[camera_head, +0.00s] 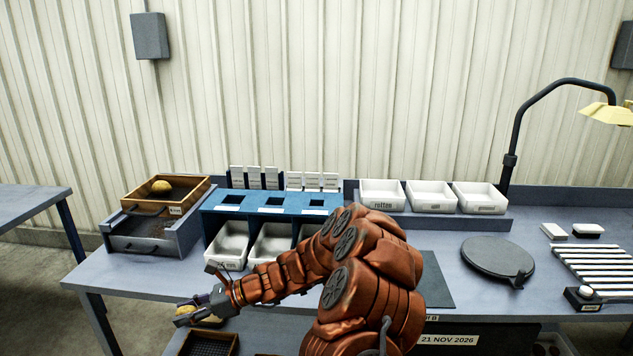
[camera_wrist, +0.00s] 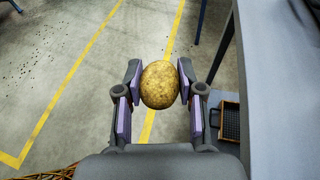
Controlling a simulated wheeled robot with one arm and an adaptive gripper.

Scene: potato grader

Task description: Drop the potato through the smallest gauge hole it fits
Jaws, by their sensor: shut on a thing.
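My gripper (camera_wrist: 159,88) is shut on a yellow-brown potato (camera_wrist: 160,85), with one finger pad on each side of it in the wrist view. In the head view my gripper (camera_head: 196,305) holds the potato (camera_head: 184,312) off the left front edge of the bench, over the floor side. The blue gauge stand (camera_head: 213,210) has several dark square holes in its top, at the bench's left middle. White bins (camera_head: 229,243) stand under the holes; my arm hides part of the right side. Another potato (camera_head: 161,187) lies in a wooden tray (camera_head: 204,184) at the back left.
A grey drawer unit (camera_head: 145,241) sits below the wooden tray. White bins (camera_head: 382,194), one labelled rotten, stand at the back right. A round dark plate (camera_head: 497,256), a lamp (camera_head: 507,160) and a slatted rack (camera_head: 596,263) are right.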

